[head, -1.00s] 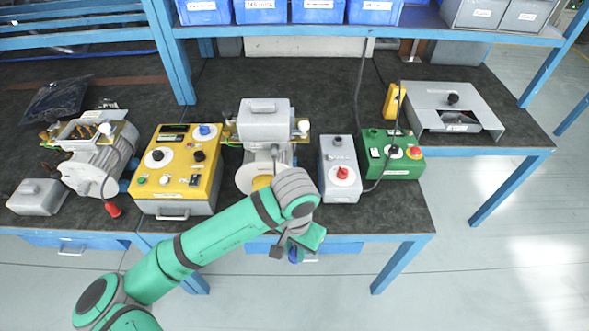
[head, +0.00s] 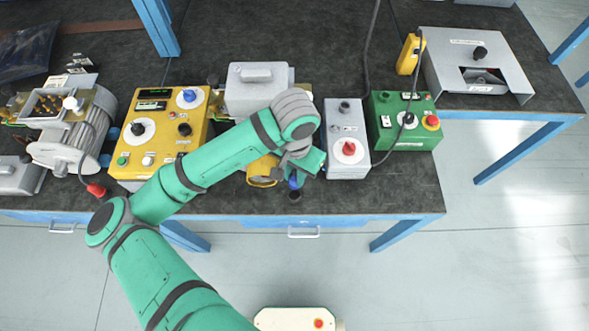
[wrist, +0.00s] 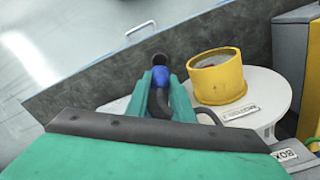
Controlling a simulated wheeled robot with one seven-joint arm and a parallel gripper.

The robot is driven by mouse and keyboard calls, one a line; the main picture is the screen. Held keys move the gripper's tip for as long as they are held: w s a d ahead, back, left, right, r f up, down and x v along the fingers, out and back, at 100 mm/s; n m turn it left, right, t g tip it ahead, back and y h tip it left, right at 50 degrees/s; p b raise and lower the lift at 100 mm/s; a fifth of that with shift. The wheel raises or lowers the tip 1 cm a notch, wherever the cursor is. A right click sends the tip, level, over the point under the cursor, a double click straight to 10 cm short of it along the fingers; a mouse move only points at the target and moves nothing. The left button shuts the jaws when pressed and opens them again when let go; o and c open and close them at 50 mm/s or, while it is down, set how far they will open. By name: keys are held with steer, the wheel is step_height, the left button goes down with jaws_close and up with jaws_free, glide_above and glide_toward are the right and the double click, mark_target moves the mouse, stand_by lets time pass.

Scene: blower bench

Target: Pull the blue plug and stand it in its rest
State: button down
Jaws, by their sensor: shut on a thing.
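The blue plug (head: 294,182) is held in my gripper (head: 302,170) over the front strip of the bench. In the wrist view the blue plug (wrist: 160,76) sits between the green fingers of my gripper (wrist: 160,90), with a dark cable behind it. A dark round piece (wrist: 160,59) shows just beyond the plug; it also shows below the plug in the head view. I cannot tell whether this is the rest or part of the plug, nor whether they touch. A yellow ring (wrist: 217,80) on the blower stands right of the plug.
A grey box with a red knob (head: 347,140) stands close right of my gripper, beside a green box (head: 402,122). A yellow control box (head: 160,140) is to the left. The bench's front edge (wrist: 75,85) is near; the floor lies beyond it.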

mark_target(294, 170)
steer(key=shift+s+a+f+m, duration=0.15)
steer(key=shift+f+m, duration=0.1)
steer(key=shift+m, duration=0.25)
steer(key=shift+f, duration=2)
steer(key=shift+f, duration=1.3)
steer(key=c, duration=1.5)
jaws_free()
steer(key=shift+o, duration=0.2)
step_height(294, 170, up, 11)
steer(key=shift+f, duration=0.1)
